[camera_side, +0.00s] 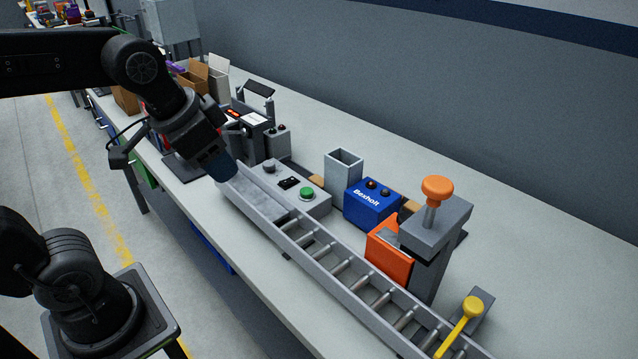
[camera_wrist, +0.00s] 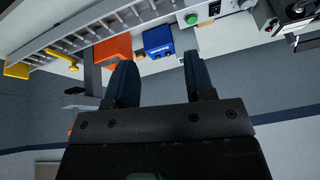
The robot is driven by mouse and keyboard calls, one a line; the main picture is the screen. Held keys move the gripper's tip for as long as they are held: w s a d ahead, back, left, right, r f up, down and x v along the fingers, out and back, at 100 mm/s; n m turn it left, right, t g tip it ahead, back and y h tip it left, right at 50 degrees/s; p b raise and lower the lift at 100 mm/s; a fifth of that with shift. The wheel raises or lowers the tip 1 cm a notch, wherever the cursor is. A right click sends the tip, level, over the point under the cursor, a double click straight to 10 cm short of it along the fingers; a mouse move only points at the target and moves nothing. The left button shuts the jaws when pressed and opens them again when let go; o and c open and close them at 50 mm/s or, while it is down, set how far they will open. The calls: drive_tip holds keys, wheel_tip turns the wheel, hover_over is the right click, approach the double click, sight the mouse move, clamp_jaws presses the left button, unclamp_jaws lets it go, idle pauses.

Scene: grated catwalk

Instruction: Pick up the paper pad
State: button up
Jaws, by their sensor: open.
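I cannot make out a paper pad in either view. My gripper (camera_side: 222,169) is above the left end of the grey roller conveyor (camera_side: 345,280) in the side view, with its dark blue fingers pointing down. In the wrist view the two fingers of my gripper (camera_wrist: 160,62) stand apart, with nothing between them. The part of the bench behind my arm is hidden in the side view.
A control box with a green button (camera_side: 307,193), a blue box (camera_side: 371,204), an open grey bin (camera_side: 343,168) and an orange-knobbed press (camera_side: 436,225) stand behind the conveyor. A yellow lever (camera_side: 461,325) is at lower right. Bare bench (camera_side: 540,220) lies at right.

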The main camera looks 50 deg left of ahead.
drive_tip(key=w+a+r+m+g, duration=0.2)
drive_tip(key=w+m, duration=0.3)
drive_tip(key=w, duration=0.5)
drive_tip(key=m+g, duration=0.3)
drive_tip(key=m, duration=0.8)
hover_over(318, 179)
wheel_tip(318, 179, down, 13)
wheel_tip(318, 179, down, 14)
drive_tip(key=shift+r, duration=0.1)
drive_tip(key=shift+c, duration=0.2)
drive_tip(key=c, duration=0.6)
